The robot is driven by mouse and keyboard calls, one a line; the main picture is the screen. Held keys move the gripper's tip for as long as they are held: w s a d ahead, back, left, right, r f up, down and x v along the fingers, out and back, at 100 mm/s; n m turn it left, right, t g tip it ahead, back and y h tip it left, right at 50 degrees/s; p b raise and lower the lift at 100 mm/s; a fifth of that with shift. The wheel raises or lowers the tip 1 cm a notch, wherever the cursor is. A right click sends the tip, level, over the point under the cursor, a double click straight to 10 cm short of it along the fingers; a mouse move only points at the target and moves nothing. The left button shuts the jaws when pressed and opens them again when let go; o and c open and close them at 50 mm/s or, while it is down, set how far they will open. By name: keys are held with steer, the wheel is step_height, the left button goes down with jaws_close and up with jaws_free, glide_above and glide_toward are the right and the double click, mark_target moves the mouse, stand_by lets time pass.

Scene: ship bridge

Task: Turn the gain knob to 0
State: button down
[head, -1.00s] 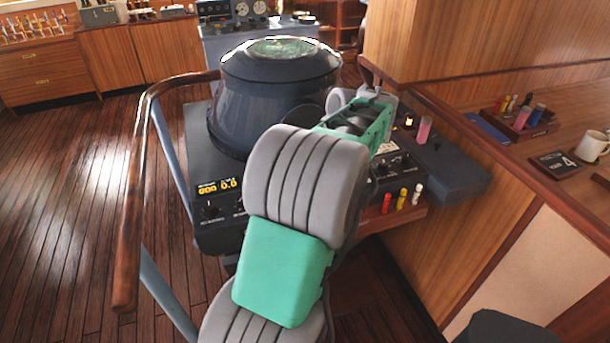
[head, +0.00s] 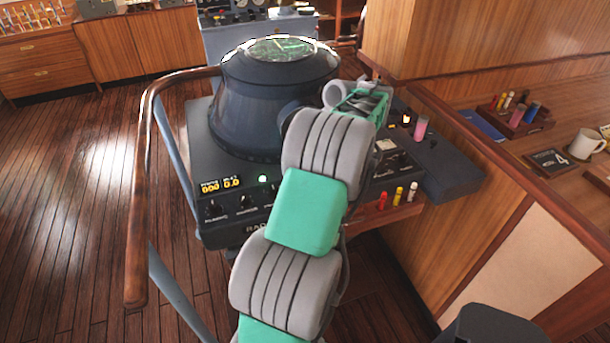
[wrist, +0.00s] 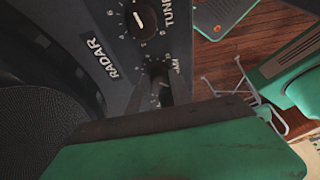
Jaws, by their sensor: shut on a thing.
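The radar console (head: 262,112) stands in the middle of the head view, a dark round housing over a sloped front panel with knobs. In the wrist view the panel carries a black tuning knob (wrist: 140,16) with a white pointer line and a numbered dial. Beside it is a second numbered dial with a knob (wrist: 156,70), apparently the gain knob; its label is only partly readable. My gripper (wrist: 159,82) is at this knob, its dark fingers shut on it and covering most of it, so its pointer setting cannot be read. In the head view my arm hides the fingertips.
A wooden handrail (head: 143,190) curves around the console's left side. Several small coloured cylinders (head: 398,194) stand on a ledge at the right. A mug (head: 589,142) and a pen holder (head: 522,113) are on the wooden desk. Left floor is clear.

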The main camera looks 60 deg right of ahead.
stand_by(0.4)
steer(key=c, duration=1.2)
jaws_free()
steer(key=shift+o, duration=0.2)
steer(key=shift+r, duration=0.1)
steer(key=p+v, duration=0.6)
steer(key=v, duration=0.1)
steer(key=shift+r, duration=0.25)
